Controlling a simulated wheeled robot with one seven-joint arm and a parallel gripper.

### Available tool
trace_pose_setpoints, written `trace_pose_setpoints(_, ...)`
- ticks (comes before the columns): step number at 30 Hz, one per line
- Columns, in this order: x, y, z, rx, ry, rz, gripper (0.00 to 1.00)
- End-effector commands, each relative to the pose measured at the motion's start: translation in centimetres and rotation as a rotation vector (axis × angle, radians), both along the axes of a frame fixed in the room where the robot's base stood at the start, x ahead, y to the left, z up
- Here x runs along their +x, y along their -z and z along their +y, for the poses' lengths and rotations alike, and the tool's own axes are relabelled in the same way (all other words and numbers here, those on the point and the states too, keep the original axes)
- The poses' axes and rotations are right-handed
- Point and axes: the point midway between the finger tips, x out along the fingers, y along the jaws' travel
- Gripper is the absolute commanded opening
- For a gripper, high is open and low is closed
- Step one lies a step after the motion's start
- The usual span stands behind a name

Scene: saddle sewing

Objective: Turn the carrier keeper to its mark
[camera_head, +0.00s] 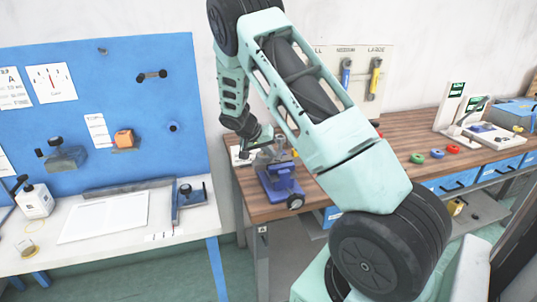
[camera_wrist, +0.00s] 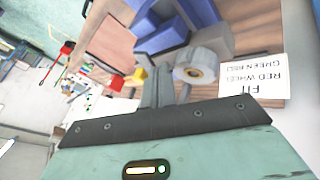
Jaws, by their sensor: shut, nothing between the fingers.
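A blue bench machine (camera_head: 280,180) with a grey top part and a dark round knob low at its front stands on the left end of the wooden bench. It also shows close up in the wrist view (camera_wrist: 178,38). There, a pale round wheel-like part with a tan centre (camera_wrist: 195,72) sits just beyond my fingers. I cannot tell which part is the carrier keeper, and no mark is readable. My gripper (camera_wrist: 163,80) is shut and empty, close to the machine and the pale round part; contact is unclear. In the head view my gripper (camera_head: 262,140) is small, at the machine's top.
A white card reading "FIT RED WHEEL GREEN BELT" (camera_wrist: 256,80) lies beside the pale part. Green, red and blue rings (camera_head: 437,154) lie farther right on the wooden bench (camera_head: 400,145). A white table (camera_head: 190,222) with a blue pegboard (camera_head: 90,75) stands left, across a gap.

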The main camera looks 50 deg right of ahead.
Motion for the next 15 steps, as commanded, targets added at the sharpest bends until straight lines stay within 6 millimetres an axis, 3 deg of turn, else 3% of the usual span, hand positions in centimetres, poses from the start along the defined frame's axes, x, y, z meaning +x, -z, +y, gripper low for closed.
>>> trace_pose_setpoints(15,-1.8,0.6,-0.4,0.000,-0.273,-0.002,0.00)
